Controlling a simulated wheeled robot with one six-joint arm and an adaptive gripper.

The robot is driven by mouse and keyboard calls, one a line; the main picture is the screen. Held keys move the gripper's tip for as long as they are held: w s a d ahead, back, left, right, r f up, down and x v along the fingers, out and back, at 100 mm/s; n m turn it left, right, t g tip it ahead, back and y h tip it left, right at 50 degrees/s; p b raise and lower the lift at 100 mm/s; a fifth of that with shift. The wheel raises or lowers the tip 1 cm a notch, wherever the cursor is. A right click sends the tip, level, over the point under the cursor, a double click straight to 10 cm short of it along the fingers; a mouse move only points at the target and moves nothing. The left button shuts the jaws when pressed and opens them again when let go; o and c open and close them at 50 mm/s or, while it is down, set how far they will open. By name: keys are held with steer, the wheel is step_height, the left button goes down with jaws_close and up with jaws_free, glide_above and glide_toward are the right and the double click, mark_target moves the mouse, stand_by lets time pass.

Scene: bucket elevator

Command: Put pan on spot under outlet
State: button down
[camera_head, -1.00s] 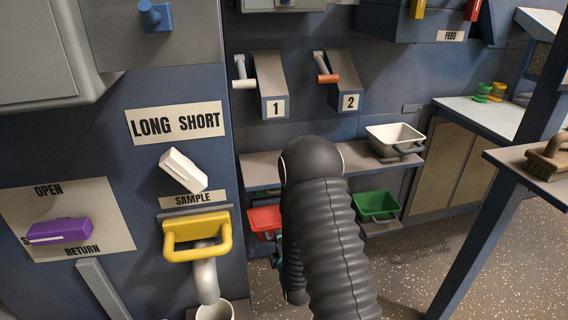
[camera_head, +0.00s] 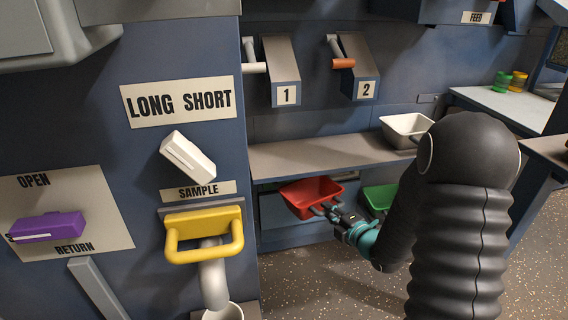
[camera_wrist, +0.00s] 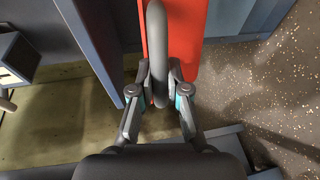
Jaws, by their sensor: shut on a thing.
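My gripper (camera_head: 348,222) is shut on the dark handle of a red pan (camera_head: 312,193) in the head view. The pan is in front of the lower shelf, below the bench, and looks upright. In the wrist view my gripper (camera_wrist: 160,92) has its two fingers on either side of the dark handle loop, with the red pan (camera_wrist: 185,40) beyond. A white pan (camera_head: 405,127) sits at the right end of the shelf under outlets 1 (camera_head: 284,95) and 2 (camera_head: 365,90). A green pan (camera_head: 378,197) is low behind my arm, partly hidden.
A bare shelf (camera_head: 320,155) runs under the outlets, clear left of the white pan. A yellow sample handle (camera_head: 203,238) and a white cup (camera_head: 222,312) are at the left. A counter (camera_head: 510,103) stands at the right.

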steer(key=s+a+r+n+g+y+b, duration=0.2)
steer(key=s+r+n+g+y+b, duration=0.15)
steer(key=s+n+g+y, duration=0.5)
steer(key=s+r+m+t+h+b, duration=0.1)
steer(key=s+r+t, duration=0.1)
steer(key=r, duration=0.7)
steer(key=s+r+m+t+h+b, duration=0.1)
steer(key=s+r+m+t+h, duration=0.15)
steer(key=r, duration=0.75)
steer(key=w+a+g+y, duration=0.1)
steer(key=w+a, duration=0.1)
steer(key=w, duration=0.7)
steer(key=w+a, duration=0.2)
steer(key=w, duration=0.7)
step_height(320, 180, down, 7)
steer(key=w+b, duration=0.1)
steer(key=shift+a+f, duration=0.15)
steer(key=shift+f, duration=0.05)
steer(key=c, duration=1.2)
jaws_free()
steer(key=shift+o, duration=0.2)
